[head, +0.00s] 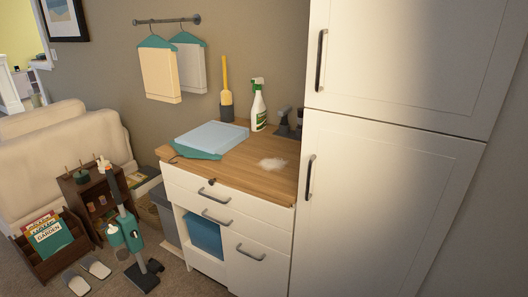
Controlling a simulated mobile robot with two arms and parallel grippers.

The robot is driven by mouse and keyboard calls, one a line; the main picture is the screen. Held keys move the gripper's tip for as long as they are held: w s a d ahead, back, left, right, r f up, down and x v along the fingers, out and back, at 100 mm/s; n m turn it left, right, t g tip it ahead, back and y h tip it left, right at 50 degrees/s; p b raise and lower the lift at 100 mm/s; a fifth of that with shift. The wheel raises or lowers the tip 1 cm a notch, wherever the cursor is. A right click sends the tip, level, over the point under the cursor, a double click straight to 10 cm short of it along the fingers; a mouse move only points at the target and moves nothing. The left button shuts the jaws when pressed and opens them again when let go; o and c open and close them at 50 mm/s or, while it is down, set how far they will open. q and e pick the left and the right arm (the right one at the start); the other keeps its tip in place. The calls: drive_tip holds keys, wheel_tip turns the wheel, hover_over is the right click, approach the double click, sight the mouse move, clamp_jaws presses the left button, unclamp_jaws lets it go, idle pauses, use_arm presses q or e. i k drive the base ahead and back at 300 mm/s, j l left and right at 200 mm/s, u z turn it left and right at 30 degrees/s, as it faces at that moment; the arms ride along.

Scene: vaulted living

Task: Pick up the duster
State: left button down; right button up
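A tool with a yellow handle and a dark grey lower part (226,100) stands upright at the back of the wooden countertop (240,165), against the wall. It may be the duster, but I cannot tell for certain at this size. A white and green spray bottle (258,107) stands just right of it. Neither of my grippers is in the head view.
Small dark items (284,124) stand by the tall white cabinet (395,150). A teal stick vacuum (122,222) stands on the floor left.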

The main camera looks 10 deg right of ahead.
sight(226, 97)
drive_tip(key=z, duration=0.6)
drive_tip(key=i+j+z, duration=0.1)
drive_tip(key=j+z, duration=1.05)
drive_tip(key=j, duration=0.35)
drive_tip(key=k+j, duration=0.1)
drive_tip(key=j, duration=0.3)
drive_tip(key=j+z, duration=0.15)
drive_tip(key=j, duration=0.3)
drive_tip(key=k+j+z, duration=0.1)
drive_tip(key=j, duration=0.3)
drive_tip(key=k+j, duration=0.1)
drive_tip(key=j, duration=0.35)
drive_tip(key=k+j+z, duration=0.15)
drive_tip(key=j, duration=0.25)
drive_tip(key=k+j, duration=0.1)
drive_tip(key=j, duration=0.35)
drive_tip(key=i+z, duration=0.05)
